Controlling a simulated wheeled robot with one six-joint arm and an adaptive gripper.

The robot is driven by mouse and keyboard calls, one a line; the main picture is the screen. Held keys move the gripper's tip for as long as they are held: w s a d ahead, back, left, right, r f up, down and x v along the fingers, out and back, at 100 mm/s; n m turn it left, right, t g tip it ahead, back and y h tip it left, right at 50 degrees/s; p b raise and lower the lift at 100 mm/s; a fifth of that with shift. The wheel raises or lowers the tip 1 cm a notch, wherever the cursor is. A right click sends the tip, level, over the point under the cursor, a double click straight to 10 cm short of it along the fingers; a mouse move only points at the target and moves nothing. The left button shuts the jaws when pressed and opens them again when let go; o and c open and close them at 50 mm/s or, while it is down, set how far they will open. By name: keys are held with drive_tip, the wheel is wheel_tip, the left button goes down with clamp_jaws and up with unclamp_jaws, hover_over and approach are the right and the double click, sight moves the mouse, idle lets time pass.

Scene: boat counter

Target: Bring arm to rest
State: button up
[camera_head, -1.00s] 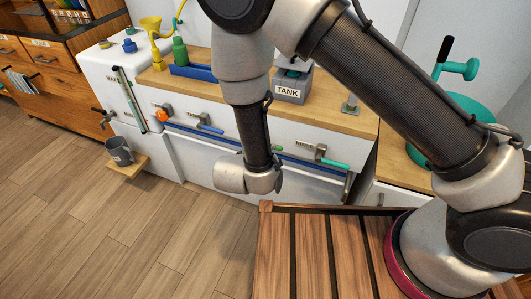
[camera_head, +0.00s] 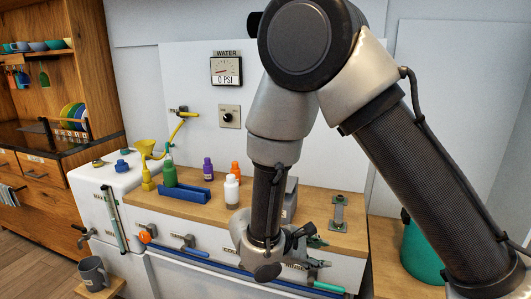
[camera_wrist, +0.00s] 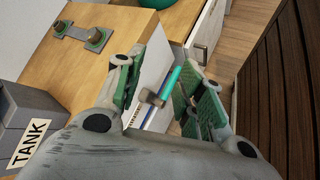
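My arm hangs folded in the middle of the head view, in front of the counter. My gripper (camera_head: 312,240) is at its lower end, near the counter's front edge. In the wrist view my gripper (camera_wrist: 165,92) is open, with its two green-padded fingers apart. No object is held between them. A teal handle (camera_wrist: 171,82) on the counter front shows in the gap, seemingly beyond the fingers.
The wooden counter (camera_head: 215,208) carries a blue tray (camera_head: 185,196), several small bottles and a grey tank (camera_wrist: 30,120), mostly hidden by my arm in the head view. A grey mug (camera_head: 93,273) stands at lower left. A slatted wooden surface (camera_wrist: 285,75) is at right.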

drive_tip(key=s+d+r+m+y, duration=0.4)
drive_tip(key=s+d+r+m, duration=0.3)
drive_tip(key=d+r, duration=0.4)
drive_tip(key=s+d+r+m+y, duration=0.5)
drive_tip(key=s+d+r+m, duration=0.2)
drive_tip(key=d+r, duration=0.4)
wheel_tip(320, 180, up, 4)
drive_tip(key=shift+s+d+f+m+y, duration=0.1)
drive_tip(key=shift+s+d+m+y, duration=0.2)
drive_tip(key=shift+m, duration=0.2)
